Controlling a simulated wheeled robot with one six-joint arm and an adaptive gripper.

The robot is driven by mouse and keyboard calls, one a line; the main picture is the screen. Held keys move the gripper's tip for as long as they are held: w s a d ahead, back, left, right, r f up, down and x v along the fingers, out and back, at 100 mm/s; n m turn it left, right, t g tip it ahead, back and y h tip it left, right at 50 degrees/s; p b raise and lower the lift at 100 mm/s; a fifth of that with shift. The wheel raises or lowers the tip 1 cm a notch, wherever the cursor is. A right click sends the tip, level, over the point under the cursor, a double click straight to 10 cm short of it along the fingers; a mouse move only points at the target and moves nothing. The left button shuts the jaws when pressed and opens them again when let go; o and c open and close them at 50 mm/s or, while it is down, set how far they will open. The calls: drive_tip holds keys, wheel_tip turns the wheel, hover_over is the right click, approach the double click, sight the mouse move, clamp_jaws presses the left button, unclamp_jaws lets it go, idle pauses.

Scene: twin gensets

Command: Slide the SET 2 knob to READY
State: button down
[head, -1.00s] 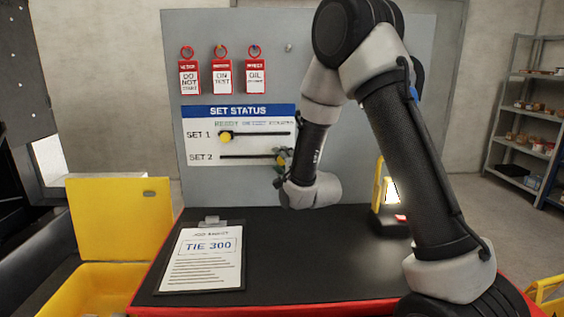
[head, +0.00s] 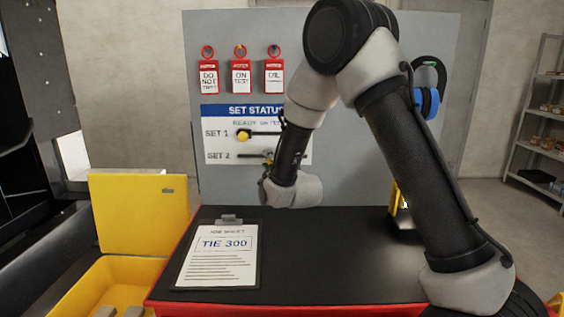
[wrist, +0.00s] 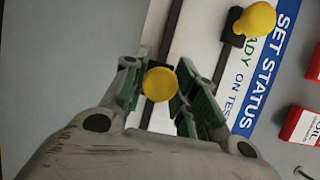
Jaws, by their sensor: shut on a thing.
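The SET STATUS board (head: 225,147) is on the upright grey panel, with a SET 1 slot above a SET 2 slot (head: 248,156). In the wrist view, the round yellow SET 2 knob (wrist: 160,84) sits between the green-padded fingers of my gripper (wrist: 163,90), which is shut on it. The knob stands roughly level with the ON TEST label, to the right of READY. In the head view my gripper (head: 268,160) and wrist hide the slot's right part. The yellow SET 1 knob (head: 243,135) is under READY; it also shows in the wrist view (wrist: 255,18).
Red tags (head: 240,77) hang above the board. Blue ear defenders (head: 428,102) hang at the panel's right. On the black bench top (head: 330,255) lie a clipboard (head: 217,255) and a partly hidden yellow lamp (head: 401,212). An open yellow case (head: 138,215) stands left.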

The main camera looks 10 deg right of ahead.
drive_tip(key=c, duration=1.1)
unclamp_jaws()
drive_tip(key=shift+s, duration=0.1)
drive_tip(key=s+d, duration=0.2)
drive_tip(key=s, duration=0.9)
drive_tip(key=shift+s+d, duration=0.15)
drive_tip(key=shift+s, duration=0.2)
